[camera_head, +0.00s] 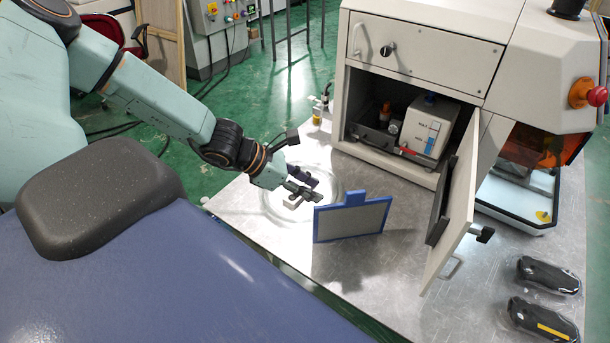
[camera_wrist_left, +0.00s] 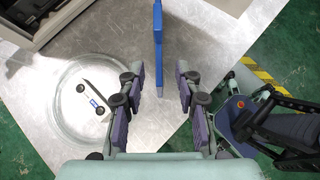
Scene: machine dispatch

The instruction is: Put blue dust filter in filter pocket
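The blue dust filter (camera_head: 350,219), a grey panel in a blue frame with a tab on top, stands upright on the metal table. In the left wrist view the filter (camera_wrist_left: 158,45) shows edge-on as a thin blue strip. My left gripper (camera_head: 312,190) is just left of the filter near its tab. In the left wrist view the gripper (camera_wrist_left: 160,88) is open, with the strip's near end between its fingertips and gaps on both sides. A black frame (camera_head: 440,202) on the open door's inner face looks like the filter pocket; it shows at a steep angle. My right gripper is out of view.
The door (camera_head: 460,205) of the grey machine stands open, right of the filter. A white boxed unit (camera_head: 428,125) sits inside the cabinet. A clear round dish (camera_head: 275,207) lies under my left gripper. Two black handheld devices (camera_head: 545,318) lie at the right.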

